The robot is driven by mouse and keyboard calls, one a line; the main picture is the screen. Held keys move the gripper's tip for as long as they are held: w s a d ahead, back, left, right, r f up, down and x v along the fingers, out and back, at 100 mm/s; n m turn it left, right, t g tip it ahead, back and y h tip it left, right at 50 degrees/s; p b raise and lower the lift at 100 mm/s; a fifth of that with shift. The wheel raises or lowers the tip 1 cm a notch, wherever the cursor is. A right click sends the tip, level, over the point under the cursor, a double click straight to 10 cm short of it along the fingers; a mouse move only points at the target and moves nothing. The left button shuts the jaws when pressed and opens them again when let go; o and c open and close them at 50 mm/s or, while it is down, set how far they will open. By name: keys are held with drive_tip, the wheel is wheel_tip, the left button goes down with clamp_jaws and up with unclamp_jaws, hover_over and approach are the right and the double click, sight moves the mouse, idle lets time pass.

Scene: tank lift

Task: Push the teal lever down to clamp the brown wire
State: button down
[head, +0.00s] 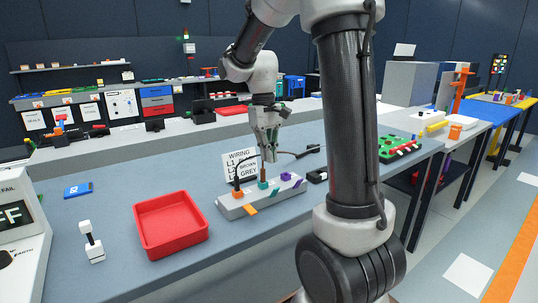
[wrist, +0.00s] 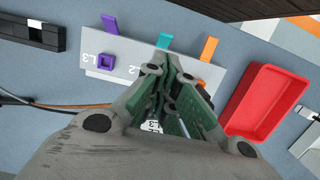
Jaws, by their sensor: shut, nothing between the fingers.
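A pale grey terminal block (head: 233,208) lies on the bench, with orange, teal and purple sockets and matching levers. The teal lever (wrist: 163,41) sticks out past the block's edge in the wrist view, between the orange lever (wrist: 209,49) and purple lever (wrist: 109,25). The brown wire (head: 262,172) runs down into the teal socket (head: 263,184) in the head view. My gripper (head: 270,158) is shut and empty, pointing down above the block near the teal socket. In the wrist view its fingers (wrist: 170,65) hide the block's middle; I cannot tell whether they touch the lever.
A red tray (head: 170,226) stands left of the block. A white wiring card (head: 240,165) stands behind it. Cables lie behind the block, and a green board (head: 400,147) is at the right. A small black-and-white object (head: 91,242) stands front left. Bench between card and tray is clear.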

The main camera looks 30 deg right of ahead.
sight(275, 192)
drive_tip(key=f, duration=0.4)
drive_tip(key=s+f, duration=0.1)
drive_tip(key=f, duration=0.2)
